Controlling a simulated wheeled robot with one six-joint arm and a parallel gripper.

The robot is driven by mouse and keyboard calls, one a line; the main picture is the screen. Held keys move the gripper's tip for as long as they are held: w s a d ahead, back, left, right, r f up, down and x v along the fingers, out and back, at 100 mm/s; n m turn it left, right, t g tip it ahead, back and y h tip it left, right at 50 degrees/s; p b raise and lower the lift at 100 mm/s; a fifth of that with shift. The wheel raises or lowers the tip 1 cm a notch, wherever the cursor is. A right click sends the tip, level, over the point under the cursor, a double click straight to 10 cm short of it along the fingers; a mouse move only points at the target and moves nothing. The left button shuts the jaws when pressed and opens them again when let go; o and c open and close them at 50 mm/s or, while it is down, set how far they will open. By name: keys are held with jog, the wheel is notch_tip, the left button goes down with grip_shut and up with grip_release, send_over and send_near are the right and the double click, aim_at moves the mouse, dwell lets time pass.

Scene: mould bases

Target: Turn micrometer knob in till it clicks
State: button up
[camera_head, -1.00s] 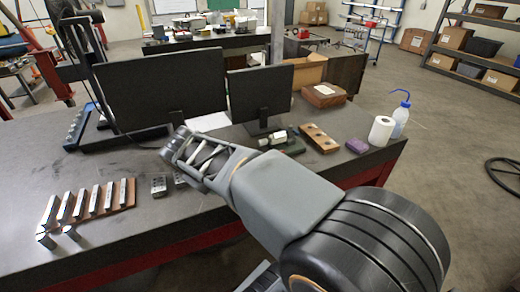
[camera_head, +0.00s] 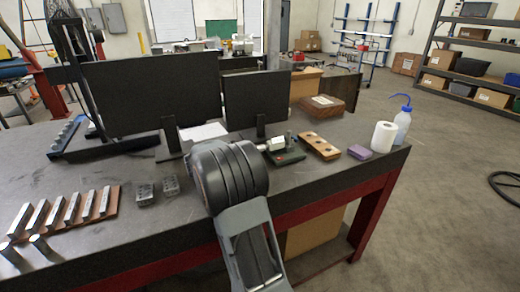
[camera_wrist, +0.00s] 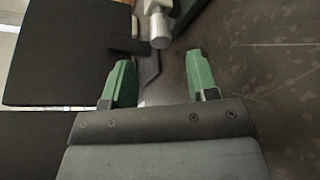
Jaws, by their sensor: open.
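The micrometer (camera_head: 278,144) sits as a small silver cylinder on a dark stand (camera_head: 289,158) on the workbench, right of my arm in the head view. In the wrist view its silver knob end (camera_wrist: 159,30) shows at the top, with a dark green part of the stand (camera_wrist: 190,12) beside it. My gripper (camera_wrist: 161,80) is open, its two green fingers apart with nothing between them. The knob lies beyond the fingertips, roughly in line with the gap, and appears apart from them. In the head view my gripper is hidden behind my arm.
A wooden block with holes (camera_head: 320,146), a purple block (camera_head: 359,152), a white roll (camera_head: 383,136) and a wash bottle (camera_head: 402,124) stand to the right. Two small perforated blocks (camera_head: 145,194) lie left.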

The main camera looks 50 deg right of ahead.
jog(key=p+x, duration=0.1)
jog(key=x, duration=0.7)
jog(key=shift+d+f, duration=0.1)
jog(key=shift+d, duration=0.15)
jog(key=shift+c, duration=0.3)
jog(key=c, duration=0.9)
jog(key=shift+o, duration=0.2)
jog(key=shift+f+b, duration=0.25)
jog(key=shift+b, duration=0.5)
jog(key=m+b, duration=0.1)
jog(key=b, duration=0.2)
jog(key=shift+f+b, duration=0.25)
jog(key=shift+b, duration=0.1)
jog(key=m+h+b, duration=0.1)
jog(key=b, duration=0.5)
jog(key=shift+m+t, duration=0.4)
jog(key=m+b, duration=0.1)
jog(key=b, duration=0.2)
jog(key=shift+r+h, duration=0.3)
jog(key=shift+r, duration=0.2)
